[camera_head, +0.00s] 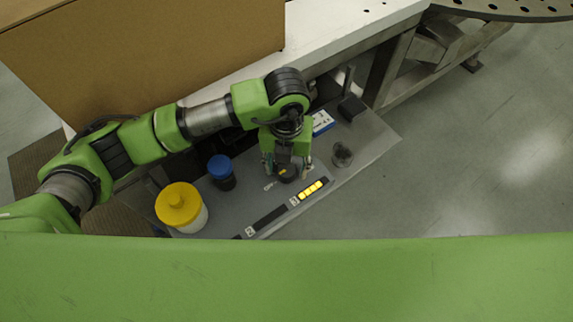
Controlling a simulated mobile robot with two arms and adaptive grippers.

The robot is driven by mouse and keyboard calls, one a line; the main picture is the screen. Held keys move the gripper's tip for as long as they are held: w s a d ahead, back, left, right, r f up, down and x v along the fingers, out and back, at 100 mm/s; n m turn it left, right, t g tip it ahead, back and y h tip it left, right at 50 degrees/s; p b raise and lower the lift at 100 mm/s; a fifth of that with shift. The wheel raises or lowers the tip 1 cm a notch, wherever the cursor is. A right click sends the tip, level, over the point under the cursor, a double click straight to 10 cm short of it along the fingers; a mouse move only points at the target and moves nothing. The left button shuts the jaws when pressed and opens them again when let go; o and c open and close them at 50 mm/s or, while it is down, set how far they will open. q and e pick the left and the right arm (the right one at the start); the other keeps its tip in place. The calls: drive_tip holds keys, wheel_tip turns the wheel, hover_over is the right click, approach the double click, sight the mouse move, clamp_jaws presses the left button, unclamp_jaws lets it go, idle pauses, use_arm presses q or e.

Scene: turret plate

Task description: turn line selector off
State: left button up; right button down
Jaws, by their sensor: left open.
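The line selector seems to be the dark round knob with a yellow mark (286,174) on the grey panel (365,150). My left gripper (287,166) points down over it, with its fingers apart on either side of the knob. I cannot tell whether the fingers touch it. The gripper hides part of the knob, so its exact setting is unclear. A strip beside it has a lit yellow section (313,190) and a dark section (270,217). My right gripper is not in view.
A yellow-lidded white jar (181,206) and a blue-capped dark container (221,172) stand left of the gripper. A large cardboard box (150,50) fills the back left.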

sight(286, 169)
use_arm(q)
wheel_tip(286, 169, up, 12)
idle(0.4)
idle(0.4)
